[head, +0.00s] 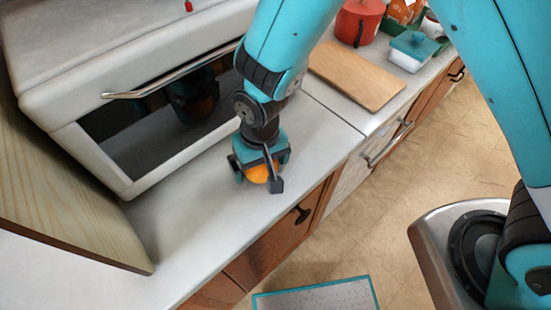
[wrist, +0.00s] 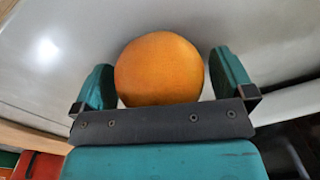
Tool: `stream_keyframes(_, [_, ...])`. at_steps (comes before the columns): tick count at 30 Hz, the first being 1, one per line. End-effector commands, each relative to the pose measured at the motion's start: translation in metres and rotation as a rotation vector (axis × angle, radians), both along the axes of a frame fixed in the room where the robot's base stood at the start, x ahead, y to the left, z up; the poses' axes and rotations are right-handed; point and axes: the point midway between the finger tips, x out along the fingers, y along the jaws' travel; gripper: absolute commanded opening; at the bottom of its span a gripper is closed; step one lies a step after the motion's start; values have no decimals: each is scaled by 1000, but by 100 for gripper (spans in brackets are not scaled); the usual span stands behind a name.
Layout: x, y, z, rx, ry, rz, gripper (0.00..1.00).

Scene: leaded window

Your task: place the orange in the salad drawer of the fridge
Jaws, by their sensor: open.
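The orange (head: 262,173) is on the white counter, partly hidden behind my gripper in the head view. In the wrist view the orange (wrist: 158,68) sits between the two teal fingers, with a visible gap on the right and a narrow one on the left. My gripper (head: 262,180) is open around the orange, low over the counter; it also shows in the wrist view (wrist: 162,80). No fridge or salad drawer can be made out in either view.
A white oven-like appliance (head: 45,105) with a dark window and bar handle stands left of my gripper. A wooden panel (head: 75,215) is at the left. A cutting board (head: 357,75), red pot (head: 359,22) and teal-lidded box (head: 412,52) lie to the right. Counter in front is clear.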

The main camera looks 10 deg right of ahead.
Motion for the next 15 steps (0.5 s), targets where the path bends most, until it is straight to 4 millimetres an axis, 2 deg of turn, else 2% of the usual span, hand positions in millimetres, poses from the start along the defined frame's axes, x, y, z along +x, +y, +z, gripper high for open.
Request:
stream_keyframes(1, [0, 0, 0, 0, 0, 0, 98])
stream_keyframes(7, [0, 0, 0, 0, 0, 0, 52])
stream_keyframes(9, [0, 0, 0, 0, 0, 0, 44])
stream_keyframes(15, [0, 0, 1, 0, 0, 0, 44])
